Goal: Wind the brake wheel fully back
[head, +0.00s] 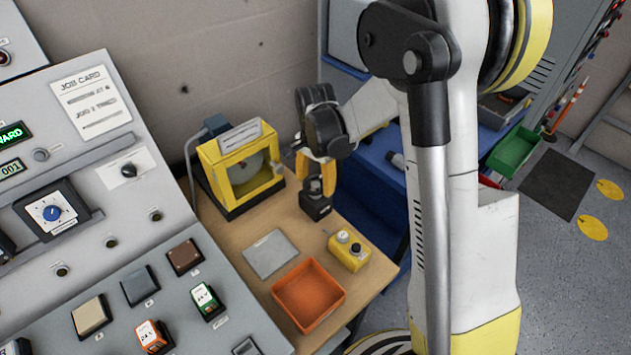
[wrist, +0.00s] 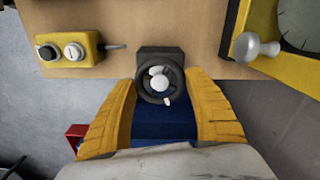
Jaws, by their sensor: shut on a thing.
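The brake wheel (wrist: 147,97) is a small dark round wheel with a pale hub and a short pale peg, on a black block (head: 315,208) at the right part of the wooden bench. My gripper (head: 317,186) points down over this block. In the wrist view, the two yellow fingers of my gripper (wrist: 160,82) stand on either side of the wheel, shut on it. The finger contacts are not clear to see. In the head view the wheel is mostly hidden by the fingers.
A yellow button box (head: 349,250), a grey plate (head: 270,254) and an orange tray (head: 329,290) lie on the bench. A control console (head: 150,240) fills the left.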

